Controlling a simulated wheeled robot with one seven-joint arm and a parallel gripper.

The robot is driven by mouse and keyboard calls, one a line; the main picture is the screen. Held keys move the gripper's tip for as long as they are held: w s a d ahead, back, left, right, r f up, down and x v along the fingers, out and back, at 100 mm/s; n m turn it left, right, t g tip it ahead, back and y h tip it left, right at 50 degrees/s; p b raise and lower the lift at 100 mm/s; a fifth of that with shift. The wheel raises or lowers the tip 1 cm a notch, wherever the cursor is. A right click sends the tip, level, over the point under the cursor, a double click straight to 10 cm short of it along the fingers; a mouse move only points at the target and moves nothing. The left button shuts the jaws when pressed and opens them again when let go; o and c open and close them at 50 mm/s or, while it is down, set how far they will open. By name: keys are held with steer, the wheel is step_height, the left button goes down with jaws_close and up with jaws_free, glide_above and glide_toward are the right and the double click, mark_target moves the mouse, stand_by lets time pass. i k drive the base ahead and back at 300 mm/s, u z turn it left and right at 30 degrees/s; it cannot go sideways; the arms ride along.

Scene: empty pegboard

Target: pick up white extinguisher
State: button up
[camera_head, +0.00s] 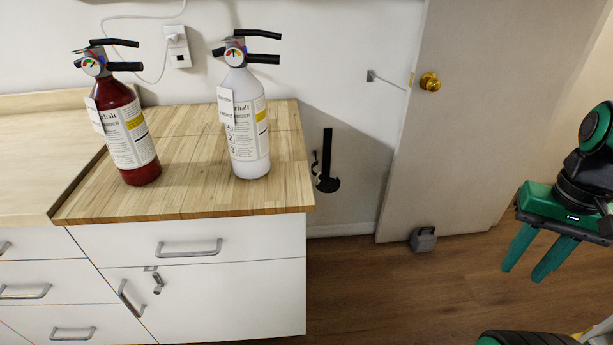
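The white extinguisher (246,124) stands upright on the wooden countertop (190,199), near its right end. It has a white body, a paper label, a round gauge and black handles at the top. A red extinguisher (140,163) of similar shape stands to its left, with a gap between them. My gripper (535,276) is at the right side of the head view, over the floor and far from both extinguishers. Its two green fingers point down and are apart, with nothing between them.
White drawers and a cabinet (240,290) with metal handles are under the countertop. A door (450,150) with a brass knob (429,82) is behind, with a small grey weight (423,239) at its foot. A black bracket (327,160) hangs on the wall. Wooden floor (400,300) is clear right of the cabinet.

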mark_target(240, 98)
steer(key=u, duration=0.1)
steer(key=i, duration=1)
steer(key=z, duration=0.1)
steer(key=k, duration=1.15)
steer(key=u, duration=0.6)
